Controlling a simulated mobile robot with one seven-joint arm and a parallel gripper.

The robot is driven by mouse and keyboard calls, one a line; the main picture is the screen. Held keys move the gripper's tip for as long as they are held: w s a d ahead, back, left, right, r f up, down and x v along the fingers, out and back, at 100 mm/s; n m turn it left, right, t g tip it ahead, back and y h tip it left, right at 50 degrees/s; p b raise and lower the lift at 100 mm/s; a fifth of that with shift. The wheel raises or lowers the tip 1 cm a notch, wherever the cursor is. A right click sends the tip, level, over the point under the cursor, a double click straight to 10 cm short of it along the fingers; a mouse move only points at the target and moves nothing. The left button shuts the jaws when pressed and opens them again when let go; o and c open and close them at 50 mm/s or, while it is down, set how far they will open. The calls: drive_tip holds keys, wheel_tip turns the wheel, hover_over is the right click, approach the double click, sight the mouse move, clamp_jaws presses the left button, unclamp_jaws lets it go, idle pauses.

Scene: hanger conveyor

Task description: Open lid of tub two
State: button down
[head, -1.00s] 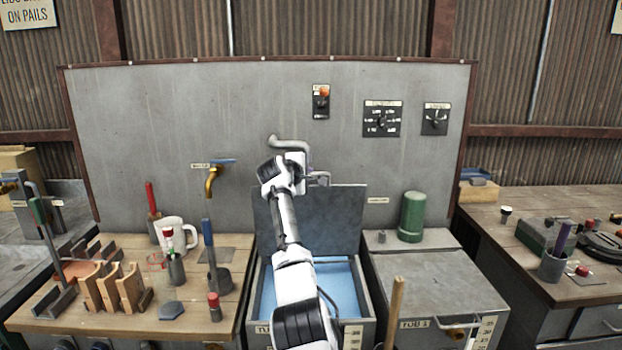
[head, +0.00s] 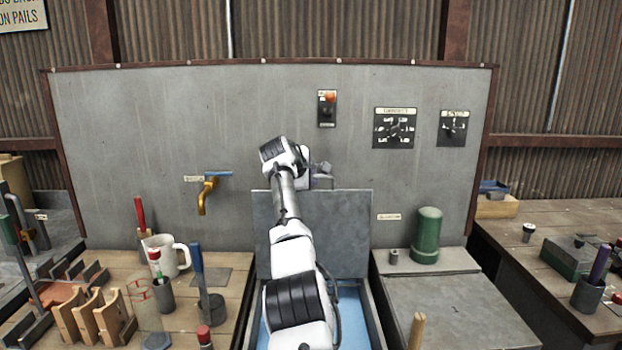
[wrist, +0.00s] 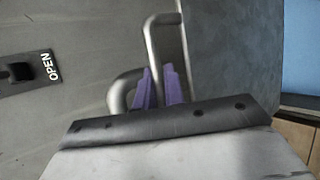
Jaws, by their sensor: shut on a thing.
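The grey lid (head: 325,235) of the tub under my arm stands raised, close to the back panel. The tub (head: 375,325) is open below it, with a blue surface inside. My gripper (head: 322,178) is at the lid's top edge. In the wrist view, my purple fingers (wrist: 160,88) are shut on the lid's metal handle (wrist: 153,42). The lid (wrist: 232,50) is the dark grey sheet to their right. My arm hides much of the tub front and its label.
A bent grey pipe (wrist: 120,92) is close beside my fingers. The back panel has an OPEN label (wrist: 50,67). A closed grey tub (head: 450,310) with a green cylinder (head: 427,235) stands at right. A crowded wooden bench (head: 225,330) is at left.

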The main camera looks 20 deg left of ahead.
drive_tip(key=c, duration=1.5)
unclamp_jaws()
drive_tip(key=shift+s, duration=0.1)
drive_tip(key=b+v, duration=0.7)
drive_tip(key=v, duration=0.6)
drive_tip(key=shift+s+r, duration=0.2)
drive_tip(key=shift+s, duration=0.15)
